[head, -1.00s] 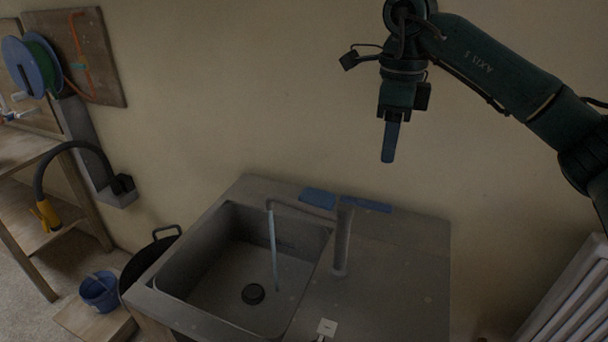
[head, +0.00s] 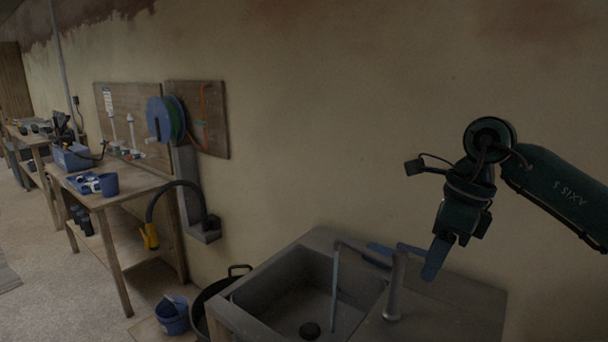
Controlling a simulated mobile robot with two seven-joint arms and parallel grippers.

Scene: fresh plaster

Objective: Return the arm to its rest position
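My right arm comes in from the right in the head view. Its gripper (head: 436,258) points down in front of the wall, over the right part of the sink unit, with blue fingers seen edge-on. Whether the fingers are apart or together does not show, and I see nothing held. My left gripper is out of the picture. The sink unit (head: 458,300) has a grey basin and a tap (head: 396,285) with blue levers. A thin stream of water (head: 335,285) runs from the spout into the basin.
A wooden workbench (head: 125,190) with a blue crate (head: 72,157) and a blue cup (head: 108,184) stands left. A hose reel (head: 160,118) hangs on a board. A black tub (head: 205,300) and blue bucket (head: 172,315) stand beside the sink.

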